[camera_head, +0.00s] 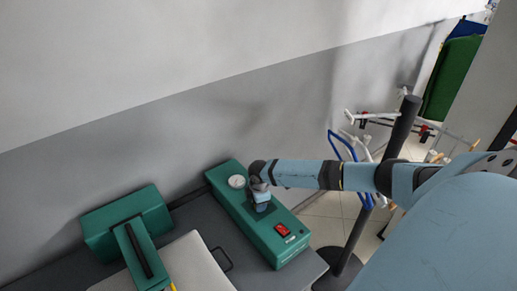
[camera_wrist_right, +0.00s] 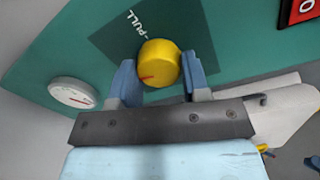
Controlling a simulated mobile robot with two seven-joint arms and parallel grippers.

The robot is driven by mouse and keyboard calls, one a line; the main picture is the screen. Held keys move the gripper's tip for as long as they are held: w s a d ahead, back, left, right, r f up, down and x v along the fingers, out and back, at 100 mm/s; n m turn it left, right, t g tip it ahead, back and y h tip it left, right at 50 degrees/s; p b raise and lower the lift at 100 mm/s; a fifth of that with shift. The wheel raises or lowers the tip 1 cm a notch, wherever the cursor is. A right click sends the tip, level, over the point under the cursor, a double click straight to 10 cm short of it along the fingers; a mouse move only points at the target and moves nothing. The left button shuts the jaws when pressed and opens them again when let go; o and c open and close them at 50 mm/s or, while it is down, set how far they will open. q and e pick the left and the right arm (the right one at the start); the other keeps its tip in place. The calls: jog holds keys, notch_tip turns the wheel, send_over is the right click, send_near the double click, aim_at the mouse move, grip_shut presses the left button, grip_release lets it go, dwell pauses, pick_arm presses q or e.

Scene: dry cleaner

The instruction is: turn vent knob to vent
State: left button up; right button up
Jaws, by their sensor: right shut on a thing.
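The vent knob (camera_wrist_right: 159,60) is yellow and round with a red mark on its lower left. It sits on a dark label plate (camera_wrist_right: 112,42) where the letters "-PULL" show; any other lettering is hidden. My right gripper (camera_head: 261,196) is over the green control box (camera_head: 228,196), and its two blue fingers are shut on the knob from both sides in the right wrist view. The gripper hides the knob in the head view. My left gripper is not in view.
A white dial gauge (camera_wrist_right: 72,93) and a red switch (camera_head: 283,230) are on the same box. A green press part (camera_head: 140,255) and a pale padded board (camera_head: 190,265) stand left. A dark pole (camera_head: 385,170) and hanger rack are at right.

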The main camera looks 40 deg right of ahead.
jog(key=shift+n, duration=0.6)
jog(key=o, duration=0.9)
